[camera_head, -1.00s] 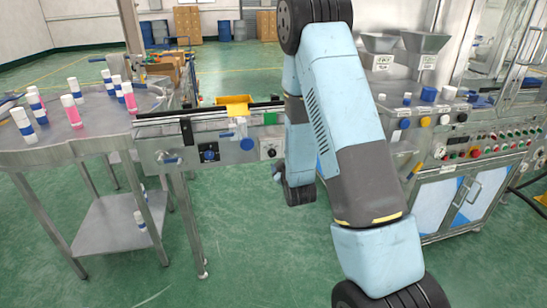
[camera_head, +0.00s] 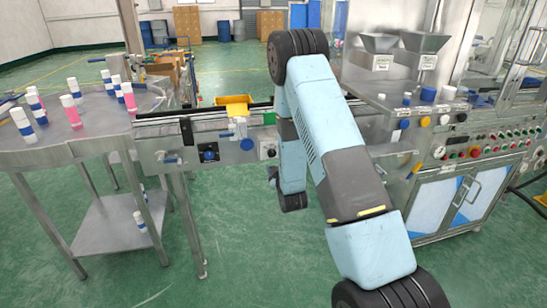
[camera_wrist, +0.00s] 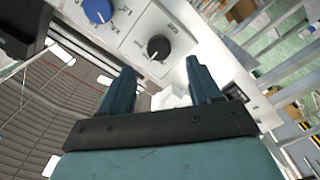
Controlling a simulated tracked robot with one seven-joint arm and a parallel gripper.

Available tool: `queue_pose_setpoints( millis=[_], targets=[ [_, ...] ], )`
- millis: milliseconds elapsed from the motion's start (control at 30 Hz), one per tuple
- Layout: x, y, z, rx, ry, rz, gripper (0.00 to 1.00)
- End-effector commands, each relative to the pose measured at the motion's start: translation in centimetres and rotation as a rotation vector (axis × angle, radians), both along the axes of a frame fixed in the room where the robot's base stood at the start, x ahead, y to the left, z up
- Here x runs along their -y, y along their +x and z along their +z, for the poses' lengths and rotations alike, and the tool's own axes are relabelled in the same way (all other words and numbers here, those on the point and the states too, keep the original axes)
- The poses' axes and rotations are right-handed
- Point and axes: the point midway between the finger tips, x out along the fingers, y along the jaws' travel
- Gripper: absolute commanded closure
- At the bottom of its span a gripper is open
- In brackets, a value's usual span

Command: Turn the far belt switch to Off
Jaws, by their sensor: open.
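In the wrist view, a white panel bears a black rotary knob (camera_wrist: 158,46) and a blue rotary knob (camera_wrist: 97,10) to its upper left, each with small markings too fine to read. My gripper (camera_wrist: 160,75) is open and empty, its two dark fingers pointing towards the panel. The black knob lies beyond and between the fingertips, apparently apart from them. In the head view, the conveyor's front carries a dark knob (camera_head: 268,151) beside my arm and a blue knob on a dark plate (camera_head: 208,153) further left. My fingers are hidden there.
The conveyor (camera_head: 185,128) runs between a round steel table (camera_head: 100,130) with several white, blue and pink bottles and the crimping machine's control panel (camera_head: 470,150). A yellow tray (camera_head: 233,100) sits behind the belt. Green floor (camera_head: 240,250) is clear in front.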

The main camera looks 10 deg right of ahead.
Motion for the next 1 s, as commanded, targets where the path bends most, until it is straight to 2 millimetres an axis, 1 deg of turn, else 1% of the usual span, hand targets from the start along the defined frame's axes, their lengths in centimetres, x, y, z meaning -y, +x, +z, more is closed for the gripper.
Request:
queue_pose_setpoints(
  millis=[33,200,400,533,800,867,1000],
  targets=[
    [0.0,1.0,0.1,0.001,0.0,0.0,0.37],
    [0.0,3.7,0.1,0.001,0.0,-0.001,0.37],
    [0.1,5.6,0.0,0.0,-0.001,-0.001,0.37],
    [0.0,6.2,0.0,-0.001,-0.001,-0.001,0.37],
    [0.0,6.2,0.0,-0.001,-0.001,0.0,0.37],
    [0.0,6.2,0.0,-0.001,-0.001,0.0,0.42],
    [0.0,6.2,0.0,-0.001,-0.001,0.0,0.55]
  ],
)
